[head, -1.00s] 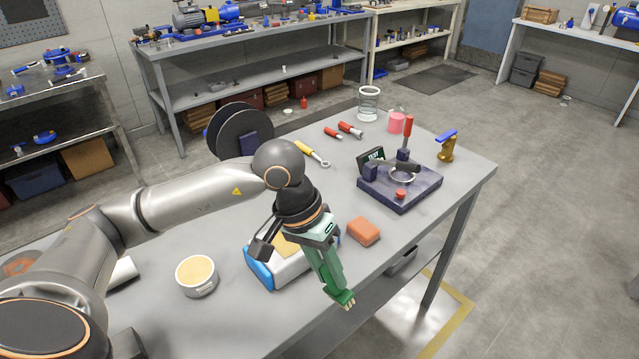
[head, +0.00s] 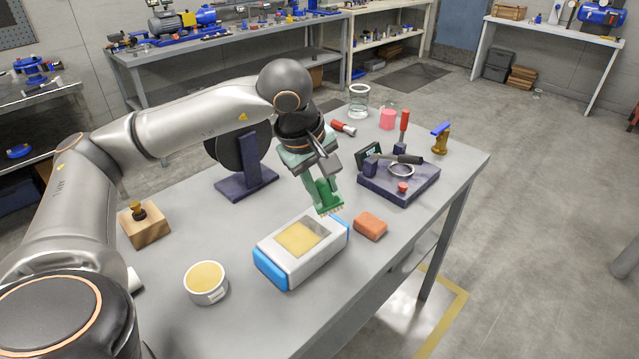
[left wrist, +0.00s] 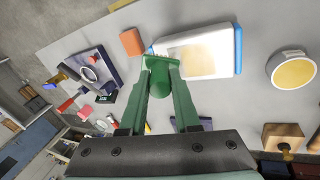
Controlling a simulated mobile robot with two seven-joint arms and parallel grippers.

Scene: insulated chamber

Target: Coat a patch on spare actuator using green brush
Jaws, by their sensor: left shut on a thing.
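The spare actuator (head: 277,265) is a white box with blue ends lying on the table. Its top has a tan-yellow patch with a greyish strip along one side; it also shows in the left wrist view (left wrist: 203,71). My left gripper (head: 318,188) is shut on the green brush (head: 328,201), bristles pointing down. The brush is near the actuator's far right end; I cannot tell whether it touches. In the left wrist view the brush (left wrist: 159,78) sits between the fingers of the gripper (left wrist: 160,66), its bristles over the actuator's edge. My right gripper is not in view.
An orange block (head: 370,226) lies just right of the actuator. An open tub of yellow stuff (head: 206,282) stands to the left. A wooden block with a knob (head: 145,227), a dark spool stand (head: 245,180) and a dark fixture (head: 399,184) stand around. The table's front edge is near.

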